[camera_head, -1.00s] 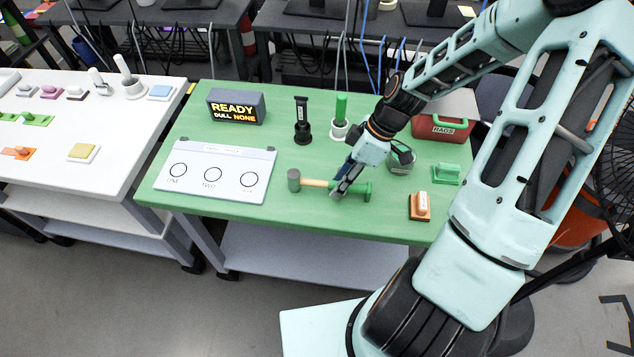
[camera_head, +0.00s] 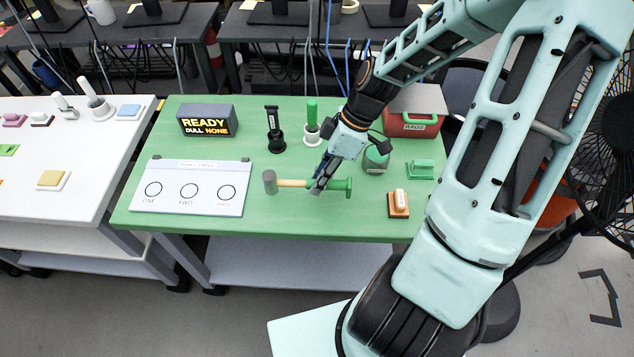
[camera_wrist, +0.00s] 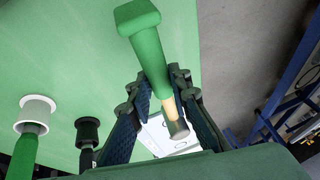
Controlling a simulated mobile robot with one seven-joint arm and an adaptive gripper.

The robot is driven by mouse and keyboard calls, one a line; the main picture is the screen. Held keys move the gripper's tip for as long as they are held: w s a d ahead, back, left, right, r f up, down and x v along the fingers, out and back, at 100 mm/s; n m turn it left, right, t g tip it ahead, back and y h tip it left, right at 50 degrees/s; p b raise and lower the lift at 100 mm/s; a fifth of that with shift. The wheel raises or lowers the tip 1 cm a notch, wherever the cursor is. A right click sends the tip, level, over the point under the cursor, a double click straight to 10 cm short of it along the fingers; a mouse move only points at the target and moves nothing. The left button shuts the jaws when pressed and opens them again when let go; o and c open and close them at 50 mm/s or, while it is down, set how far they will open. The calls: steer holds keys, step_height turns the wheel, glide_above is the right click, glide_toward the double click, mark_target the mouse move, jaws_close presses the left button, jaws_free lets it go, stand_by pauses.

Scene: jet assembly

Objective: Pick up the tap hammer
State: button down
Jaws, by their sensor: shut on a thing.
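The tap hammer (camera_head: 290,183) has a grey head at the left, a wooden neck and a green grip ending in a wide butt at the right. It lies roughly level over the front middle of the green table. My gripper (camera_head: 318,187) comes down from the upper right and is shut on the handle. In the wrist view the hammer's green grip (camera_wrist: 150,52) runs between the two dark fingers of my gripper (camera_wrist: 168,105), with its grey head at the far end. Whether it is clear of the table is hard to tell.
The green table (camera_head: 280,222) also holds a white board (camera_head: 205,172) with three circles, a sign box (camera_head: 207,120) reading "READY DULL NONE", a black upright tool (camera_head: 274,130), a green-handled tool (camera_head: 312,115), a red box (camera_head: 412,123) and an orange block (camera_head: 398,203).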

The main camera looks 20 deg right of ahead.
steer(key=s+r+p, duration=0.4)
steer(key=s+r, duration=0.4)
steer(key=s, duration=0.5)
steer(key=shift+a+r, duration=0.25)
steer(key=shift+r, duration=0.1)
steer(key=c, duration=2.5)
jaws_free()
jaws_close()
steer(key=shift+f, duration=0.1)
